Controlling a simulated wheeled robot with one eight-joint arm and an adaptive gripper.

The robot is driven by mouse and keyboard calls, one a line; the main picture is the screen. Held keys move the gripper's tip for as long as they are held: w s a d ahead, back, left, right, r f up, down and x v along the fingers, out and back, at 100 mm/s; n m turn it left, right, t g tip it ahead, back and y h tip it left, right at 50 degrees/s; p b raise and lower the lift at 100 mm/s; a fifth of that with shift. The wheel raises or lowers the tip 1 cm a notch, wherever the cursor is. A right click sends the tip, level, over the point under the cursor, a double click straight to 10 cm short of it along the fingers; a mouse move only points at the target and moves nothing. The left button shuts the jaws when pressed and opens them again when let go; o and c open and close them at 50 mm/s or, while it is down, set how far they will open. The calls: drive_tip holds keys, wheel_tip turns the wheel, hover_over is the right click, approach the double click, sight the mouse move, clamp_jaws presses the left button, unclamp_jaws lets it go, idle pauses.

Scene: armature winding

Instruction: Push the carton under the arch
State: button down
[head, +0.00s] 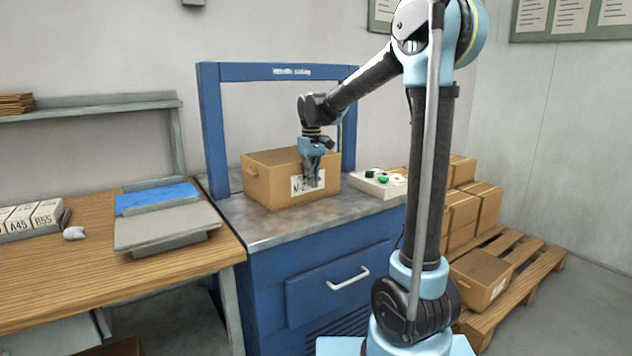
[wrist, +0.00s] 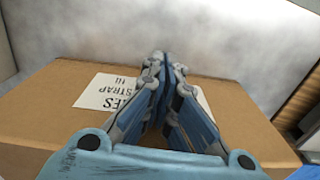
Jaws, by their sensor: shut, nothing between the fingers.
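The brown carton (head: 272,186) stands on the grey metal top of the blue machine, beside and partly in front of the opening of the blue arch (head: 212,130). A white printed label is on its face. My gripper (head: 313,184) is shut and empty, pointing down in front of the label side of the carton in the head view. In the wrist view my gripper (wrist: 165,62) overlaps the label, and the carton (wrist: 50,112) fills much of the lower picture. I cannot tell whether the fingertips touch the carton.
A white control box (head: 378,183) with a green button sits on the machine top, right of the carton. A wooden bench (head: 60,265) adjoins on the left. Stacked cartons (head: 462,215) stand on a pallet at right. The machine top's front part (head: 265,228) is clear.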

drive_tip(key=shift+w+a, duration=0.2)
drive_tip(key=shift+w, duration=0.05)
drive_tip(key=w+a, duration=0.1)
drive_tip(key=w, duration=0.1)
drive_tip(key=w+a, duration=0.3)
drive_tip(key=w, duration=0.2)
drive_tip(key=shift+a, duration=0.35)
idle(0.4)
